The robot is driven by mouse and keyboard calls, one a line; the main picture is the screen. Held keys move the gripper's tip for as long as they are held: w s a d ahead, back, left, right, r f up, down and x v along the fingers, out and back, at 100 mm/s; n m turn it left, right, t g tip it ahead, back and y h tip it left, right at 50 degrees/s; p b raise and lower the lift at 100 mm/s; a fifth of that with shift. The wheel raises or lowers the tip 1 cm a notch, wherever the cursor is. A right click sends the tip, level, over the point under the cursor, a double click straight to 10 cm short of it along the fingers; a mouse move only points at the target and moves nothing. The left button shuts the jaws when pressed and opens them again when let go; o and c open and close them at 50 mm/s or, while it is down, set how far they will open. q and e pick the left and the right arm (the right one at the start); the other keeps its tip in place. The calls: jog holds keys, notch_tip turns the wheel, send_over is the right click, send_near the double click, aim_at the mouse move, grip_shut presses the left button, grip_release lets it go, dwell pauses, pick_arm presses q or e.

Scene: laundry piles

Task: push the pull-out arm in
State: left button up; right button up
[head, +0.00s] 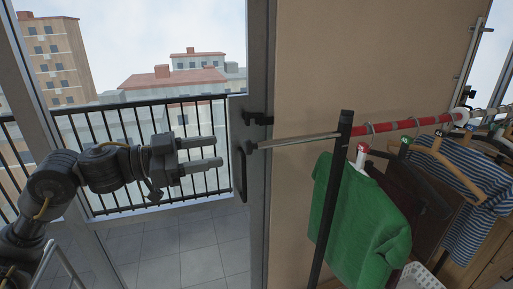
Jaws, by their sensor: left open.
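The pull-out arm (300,140) is a thin silver rod that sticks out to the left from the black post of the clothes rack, in line with the red rail. Its left end has a dark cap near the door frame. My left gripper (219,153) is to the left of that end, with its two grey fingers parallel, spread apart and pointing right. Nothing shows between the fingers. In the picture a small gap lies between the fingertips and the cap; the depth between them is hard to tell. My right gripper is not in view.
The black post (330,205) and red rail (400,125) carry hangers with a green shirt (365,225), a dark garment and a striped shirt (462,175). A white basket (420,276) is below. A metal door frame (259,210) stands beside the rod. A balcony railing (150,117) is behind.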

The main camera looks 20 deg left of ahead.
aim_at(245, 147)
pick_arm(q)
jog(key=p+x, duration=0.1)
jog(key=x, duration=0.2)
jog(key=p+x, duration=0.1)
jog(key=x, duration=0.2)
jog(key=p+x, duration=0.1)
jog(key=x, duration=0.2)
jog(key=shift+s+d+r, duration=0.15)
jog(key=shift+s+d, duration=0.1)
jog(key=shift+d, duration=0.2)
jog(key=shift+w+d+p, duration=0.35)
jog(key=shift+d, duration=0.2)
jog(key=shift+c, duration=0.4)
grip_shut()
